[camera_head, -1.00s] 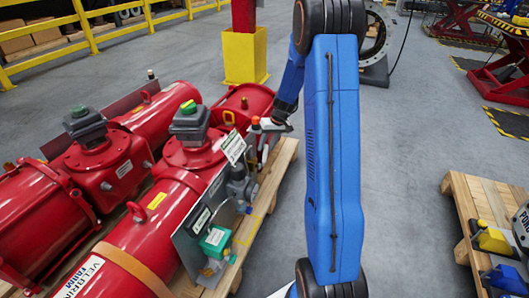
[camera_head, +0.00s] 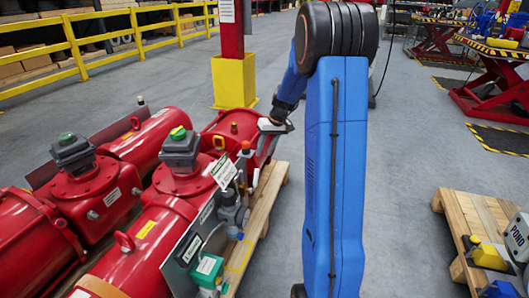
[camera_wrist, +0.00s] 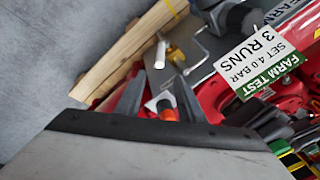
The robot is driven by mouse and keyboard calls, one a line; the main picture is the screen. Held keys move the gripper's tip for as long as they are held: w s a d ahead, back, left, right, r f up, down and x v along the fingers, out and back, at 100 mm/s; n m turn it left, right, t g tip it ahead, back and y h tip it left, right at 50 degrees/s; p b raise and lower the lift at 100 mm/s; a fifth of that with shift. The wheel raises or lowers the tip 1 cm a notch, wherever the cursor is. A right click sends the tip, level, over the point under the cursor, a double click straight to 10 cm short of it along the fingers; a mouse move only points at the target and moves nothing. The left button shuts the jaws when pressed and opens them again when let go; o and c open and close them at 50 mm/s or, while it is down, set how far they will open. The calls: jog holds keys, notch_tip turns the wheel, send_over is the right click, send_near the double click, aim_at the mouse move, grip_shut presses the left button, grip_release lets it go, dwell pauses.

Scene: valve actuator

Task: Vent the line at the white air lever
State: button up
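My gripper (camera_wrist: 159,82) points down at the fittings on the near red actuator (camera_head: 170,215). In the wrist view its two dark fingers stand apart. A white piece with an orange-red end (camera_wrist: 167,112) shows between them, nearer the palm; I cannot tell whether they touch it. A slim white piece (camera_wrist: 160,55), probably the white air lever, lies just beyond the fingertips. In the head view my gripper (camera_head: 264,150) is at the actuator's right side, by an orange cap (camera_head: 246,146). The contact is too small to see there.
The actuators rest on a wooden pallet (camera_head: 262,215). A second red actuator (camera_head: 90,190) stands left. Another pallet (camera_head: 455,215) is at right, with clear floor between.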

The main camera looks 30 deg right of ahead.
jog(key=shift+c, duration=0.5)
jog(key=shift+a, duration=0.1)
jog(key=c, duration=0.5)
jog(key=s+a+n+h, duration=0.1)
jog(key=a+n, duration=0.1)
jog(key=n, duration=0.1)
jog(key=s+a+n+h, duration=0.1)
jog(key=s+a+n, duration=0.1)
jog(key=a+n, duration=0.1)
jog(key=s+a+n+h, duration=0.1)
jog(key=a+n, duration=0.1)
jog(key=n, duration=0.2)
jog(key=shift+s+a, duration=0.25)
jog(key=shift+s, duration=0.15)
grip_shut()
jog(key=n, duration=0.1)
send_over(256, 179)
jog(key=s, duration=0.1)
jog(key=shift+h, duration=0.3)
jog(key=shift+s+a+f, duration=0.1)
jog(key=shift+a+f, duration=0.1)
jog(key=shift+f, duration=2.5)
jog(key=shift+s+a+f, duration=0.1)
jog(key=shift+a+f, duration=0.05)
jog(key=shift+f, duration=2.55)
jog(key=shift+d, duration=0.1)
jog(key=shift+w, duration=0.1)
